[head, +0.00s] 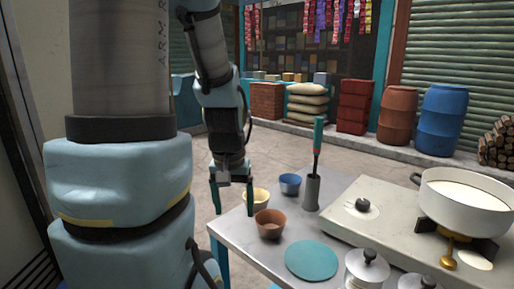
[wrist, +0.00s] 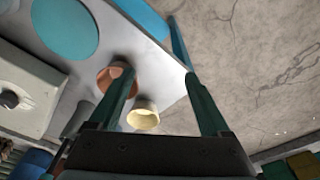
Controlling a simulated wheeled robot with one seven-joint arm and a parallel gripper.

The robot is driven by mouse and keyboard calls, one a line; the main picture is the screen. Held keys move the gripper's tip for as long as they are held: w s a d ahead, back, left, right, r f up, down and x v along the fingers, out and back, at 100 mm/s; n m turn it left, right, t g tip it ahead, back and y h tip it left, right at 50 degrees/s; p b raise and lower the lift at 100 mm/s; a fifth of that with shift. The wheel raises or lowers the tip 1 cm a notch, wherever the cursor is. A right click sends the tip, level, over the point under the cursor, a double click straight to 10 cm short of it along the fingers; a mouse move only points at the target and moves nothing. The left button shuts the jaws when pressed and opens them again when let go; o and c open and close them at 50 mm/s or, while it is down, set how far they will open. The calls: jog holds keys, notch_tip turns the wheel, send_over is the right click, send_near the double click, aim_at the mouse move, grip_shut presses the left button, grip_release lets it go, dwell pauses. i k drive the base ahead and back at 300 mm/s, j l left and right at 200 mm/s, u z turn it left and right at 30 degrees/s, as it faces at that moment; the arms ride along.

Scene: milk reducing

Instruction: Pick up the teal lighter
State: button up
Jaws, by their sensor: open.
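The teal lighter (head: 317,135) stands upright in a narrow grey holder (head: 311,192) on the metal table, its teal handle at the top and its dark shaft going down into the holder. My gripper (head: 233,203) is open and empty, pointing down near the table's left edge. It is to the left of the lighter and lower than its handle, clearly apart from it. In the wrist view my two open fingers (wrist: 160,78) show above the table edge and the floor. I cannot make out the lighter there.
A terracotta bowl (head: 270,223), a cream bowl (head: 257,197) and a blue bowl (head: 290,184) stand near the holder. A teal disc (head: 312,260) lies in front. A stove (head: 390,212) with a white pot (head: 464,199) is at right. Lidded canisters (head: 367,268) stand at the front.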

aim_at(319, 121)
jog(key=z, duration=1.3)
